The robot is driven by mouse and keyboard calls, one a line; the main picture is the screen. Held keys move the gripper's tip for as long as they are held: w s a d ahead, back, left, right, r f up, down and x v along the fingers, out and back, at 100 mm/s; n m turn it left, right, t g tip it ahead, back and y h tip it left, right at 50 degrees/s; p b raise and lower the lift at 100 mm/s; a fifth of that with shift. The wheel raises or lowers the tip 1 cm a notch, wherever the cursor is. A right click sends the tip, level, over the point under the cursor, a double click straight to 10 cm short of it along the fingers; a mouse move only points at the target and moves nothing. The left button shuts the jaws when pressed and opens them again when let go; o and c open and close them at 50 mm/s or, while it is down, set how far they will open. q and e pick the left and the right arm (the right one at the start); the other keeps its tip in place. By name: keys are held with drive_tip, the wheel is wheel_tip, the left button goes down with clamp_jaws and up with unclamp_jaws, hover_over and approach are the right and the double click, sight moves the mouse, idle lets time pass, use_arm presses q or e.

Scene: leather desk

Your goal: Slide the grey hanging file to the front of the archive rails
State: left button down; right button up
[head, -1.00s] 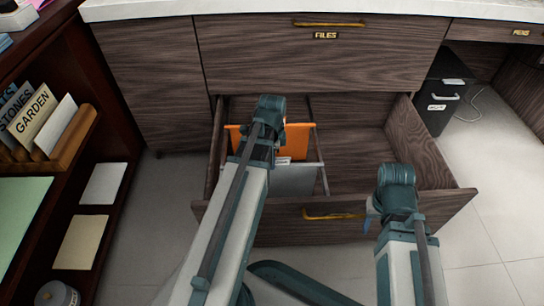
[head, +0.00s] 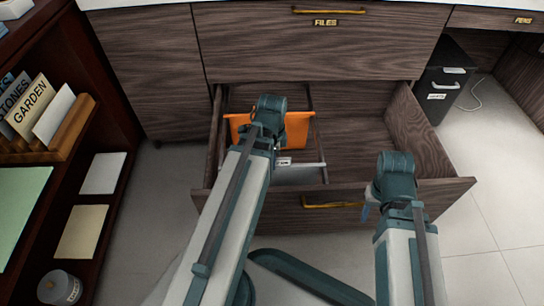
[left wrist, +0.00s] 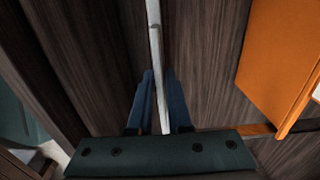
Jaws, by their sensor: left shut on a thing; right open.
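The grey hanging file (head: 303,174) hangs near the front panel of the open drawer, with a small white label on its top edge. In the left wrist view my left gripper (left wrist: 154,80) is shut on the file's top edge (left wrist: 154,35), one blue finger on each side. In the head view my left arm hides that gripper and the left part of the file. The archive rails (head: 320,157) run front to back in the drawer. My right gripper (head: 369,207) is open and empty, by the drawer front, right of the handle.
An orange file (head: 299,128) hangs further back, apart from the grey one; it also shows in the left wrist view (left wrist: 278,60). The drawer's (head: 435,190) right half is empty. A dark shelf (head: 110,215) stands at the left, a black cabinet (head: 437,95) at the right.

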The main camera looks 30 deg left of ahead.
use_arm(q)
drive_tip(key=shift+s+d, duration=0.65)
drive_tip(key=shift+s, duration=0.35)
drive_tip(key=c, duration=0.8)
unclamp_jaws()
drive_tip(key=shift+o, duration=0.2)
wheel_tip(320, 180, up, 14)
drive_tip(key=p, duration=1.4)
drive_tip(key=shift+f, duration=0.1)
